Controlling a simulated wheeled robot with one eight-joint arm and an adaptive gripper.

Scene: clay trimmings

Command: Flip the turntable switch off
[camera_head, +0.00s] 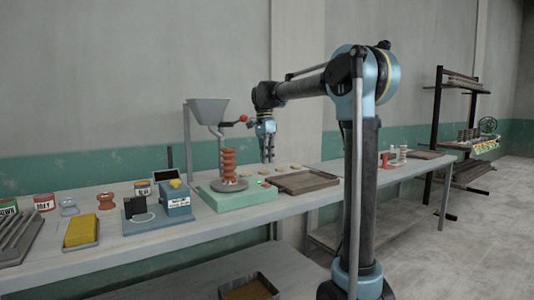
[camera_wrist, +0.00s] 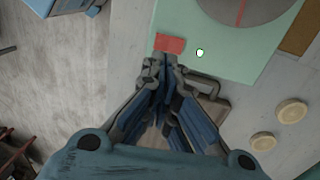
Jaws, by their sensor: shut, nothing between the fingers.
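The turntable is a pale green base (camera_head: 236,197) with a round grey disc (camera_head: 229,186) on top; an orange-brown ribbed piece (camera_head: 229,163) stands on the disc. In the wrist view the base (camera_wrist: 225,50) and part of the disc (camera_wrist: 238,8) show. A red rectangular switch (camera_wrist: 169,43) lies on the base near its edge, with a small white-and-green light (camera_wrist: 200,52) to its right. My gripper (camera_head: 267,158) is shut and empty, pointing down above the right end of the base. In the wrist view its fingertips (camera_wrist: 162,62) are just below the switch; contact cannot be told.
A grey hopper (camera_head: 208,110) with a red-knobbed lever (camera_head: 243,118) rises behind the turntable. A brown tray (camera_head: 300,182) lies to its right, with pale round pieces (camera_head: 281,169) nearby. A blue box (camera_head: 176,203) stands to its left on the bench.

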